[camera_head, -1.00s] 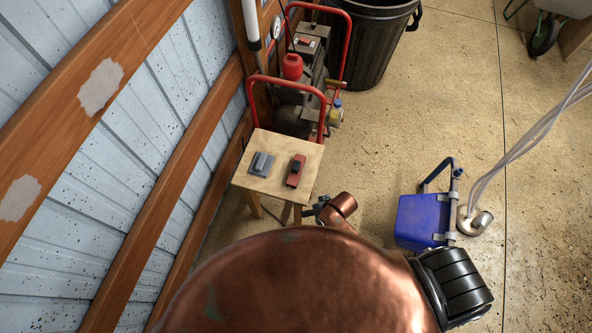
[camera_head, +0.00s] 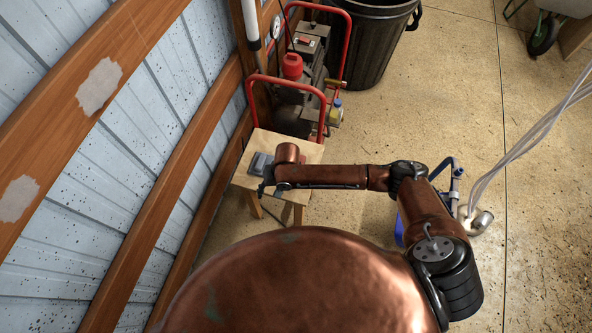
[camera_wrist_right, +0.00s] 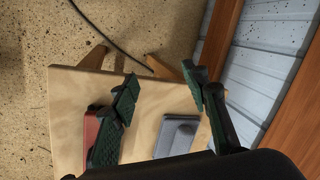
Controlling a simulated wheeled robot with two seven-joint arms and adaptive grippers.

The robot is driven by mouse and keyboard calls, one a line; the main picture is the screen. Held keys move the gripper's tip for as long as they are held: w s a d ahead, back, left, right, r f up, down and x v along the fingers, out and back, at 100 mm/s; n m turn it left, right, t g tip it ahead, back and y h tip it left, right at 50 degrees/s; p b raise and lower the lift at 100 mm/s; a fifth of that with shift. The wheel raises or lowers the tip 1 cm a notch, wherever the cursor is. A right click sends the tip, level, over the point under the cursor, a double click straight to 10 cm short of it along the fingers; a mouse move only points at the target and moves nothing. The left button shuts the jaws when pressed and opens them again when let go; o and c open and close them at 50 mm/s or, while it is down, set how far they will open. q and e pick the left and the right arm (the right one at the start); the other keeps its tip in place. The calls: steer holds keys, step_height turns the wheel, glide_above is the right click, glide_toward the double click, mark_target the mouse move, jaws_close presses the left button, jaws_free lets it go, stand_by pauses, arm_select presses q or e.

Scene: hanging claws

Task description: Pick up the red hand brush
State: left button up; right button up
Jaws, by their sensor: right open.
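The red hand brush (camera_wrist_right: 92,125) lies on a small wooden stool (camera_wrist_right: 65,92), seen in the right wrist view partly behind one finger of my right gripper (camera_wrist_right: 160,80). Its black part is mostly covered by that finger. In the head view my right arm hides the brush. My right gripper (camera_head: 268,187) is over the front left of the stool (camera_head: 313,152) there. Its fingers are spread apart with nothing between them. My left gripper does not show.
The grey item (camera_head: 258,163) also shows beside my right wrist. A red-framed machine (camera_head: 298,95) stands just behind the stool. A wooden-beamed metal wall (camera_head: 140,100) runs along the left. A black bin (camera_head: 365,45) stands at the back. Open floor (camera_head: 440,90) lies to the right.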

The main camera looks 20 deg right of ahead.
steer(key=w+d+r+m+h, duration=0.1)
steer(key=w+d+m, duration=0.1)
steer(key=w+d, duration=0.1)
steer(key=w+d+r+m+h, duration=0.1)
steer(key=w+d+r+m, duration=0.1)
steer(key=d, duration=0.3)
steer(key=w+d+r+m+h, duration=0.1)
steer(key=w+d+r, duration=0.1)
steer(key=w+d, duration=0.2)
steer(key=shift+w+d+r+m, duration=0.1)
steer(key=shift+d+m, duration=0.3)
steer(key=shift+d, duration=0.05)
steer(key=f+b, duration=0.1)
steer(key=f, duration=0.4)
steer(key=f+b, duration=0.1)
steer(key=f, duration=0.1)
steer(key=shift+d+f+b, duration=0.25)
steer(key=shift+b, duration=0.1)
steer(key=shift+r, duration=0.1)
jaws_close()
